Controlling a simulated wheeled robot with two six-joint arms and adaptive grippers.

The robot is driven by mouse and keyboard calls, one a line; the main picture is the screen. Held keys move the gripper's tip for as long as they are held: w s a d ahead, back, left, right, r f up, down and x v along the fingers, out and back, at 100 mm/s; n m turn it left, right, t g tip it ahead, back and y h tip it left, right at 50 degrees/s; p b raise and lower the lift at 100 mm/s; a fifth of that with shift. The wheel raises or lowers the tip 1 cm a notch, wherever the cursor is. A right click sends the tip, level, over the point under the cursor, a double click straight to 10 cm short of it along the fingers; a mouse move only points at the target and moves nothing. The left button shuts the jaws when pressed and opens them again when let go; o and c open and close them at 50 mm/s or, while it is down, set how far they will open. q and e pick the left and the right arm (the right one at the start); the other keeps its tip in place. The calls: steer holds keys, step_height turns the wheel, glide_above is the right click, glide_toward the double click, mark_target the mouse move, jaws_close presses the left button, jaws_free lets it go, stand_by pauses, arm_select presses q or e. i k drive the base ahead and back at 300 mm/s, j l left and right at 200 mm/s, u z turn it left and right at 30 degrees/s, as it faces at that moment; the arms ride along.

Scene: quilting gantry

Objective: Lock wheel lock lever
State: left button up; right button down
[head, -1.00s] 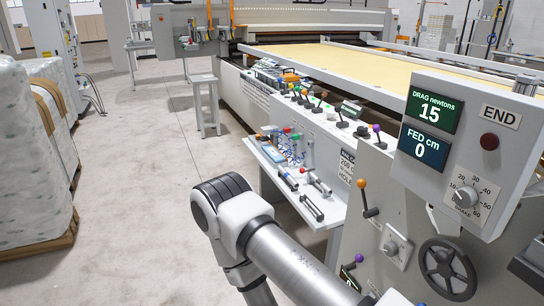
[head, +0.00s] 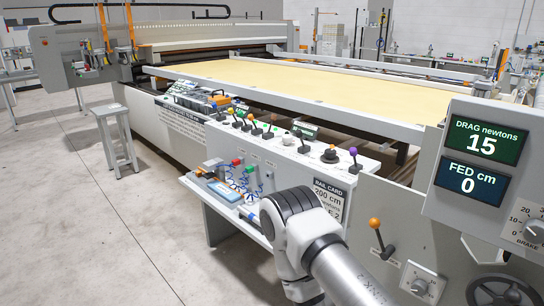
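The handwheel (head: 494,292) is a dark spoked wheel at the lower right, cut off by the bottom edge. Left of it, on the same grey front panel, stands a lever with an orange knob (head: 376,224) and a black stem. It leans up and to the left. The small label beside it is too small to read, so I cannot tell whether it is the wheel lock lever. A grey and white link of my own arm crosses the lower middle and hides part of the panel. Neither gripper shows.
A control box with a DRAG 15 display (head: 483,142) and FED 0 display (head: 471,187) juts out at the right. Several coloured levers line the top ledge (head: 220,129). A low tool shelf (head: 215,192) and stool (head: 114,115) stand left.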

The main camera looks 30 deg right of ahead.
mark_target(375, 223)
steer(key=i+j+z, duration=0.25)
steer(key=z, duration=0.15)
steer(key=i+j+z, duration=0.15)
steer(key=j+z, duration=0.2)
steer(key=i+j+z, duration=0.15)
steer(key=j+z, duration=0.6)
steer(key=i+j, duration=0.05)
